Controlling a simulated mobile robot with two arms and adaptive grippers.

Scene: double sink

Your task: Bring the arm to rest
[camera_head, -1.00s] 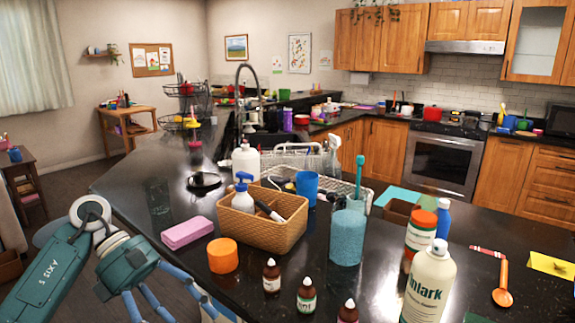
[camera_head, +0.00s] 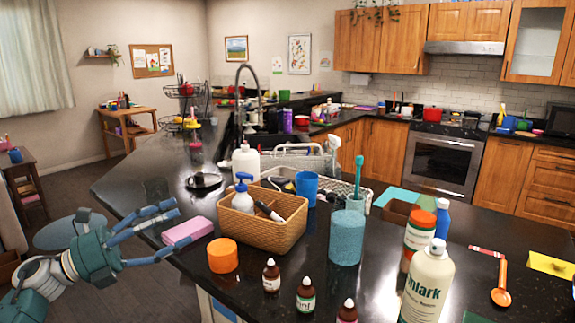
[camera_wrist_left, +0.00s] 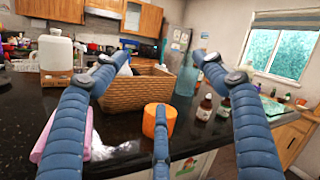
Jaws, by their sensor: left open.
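My left gripper (camera_head: 181,225) is at the lower left of the head view, level with the counter's left edge. Its blue fingers are spread open and point right towards the pink block (camera_head: 188,231). Nothing is held between them. In the left wrist view the open fingers (camera_wrist_left: 154,78) frame the wicker basket (camera_wrist_left: 134,92) and the orange cylinder (camera_wrist_left: 158,122), with the pink block (camera_wrist_left: 62,135) behind the left finger. I cannot tell whether a finger touches the block. My right gripper is not in view.
A round stool (camera_head: 75,232) stands behind my arm. Open floor lies left of the counter.

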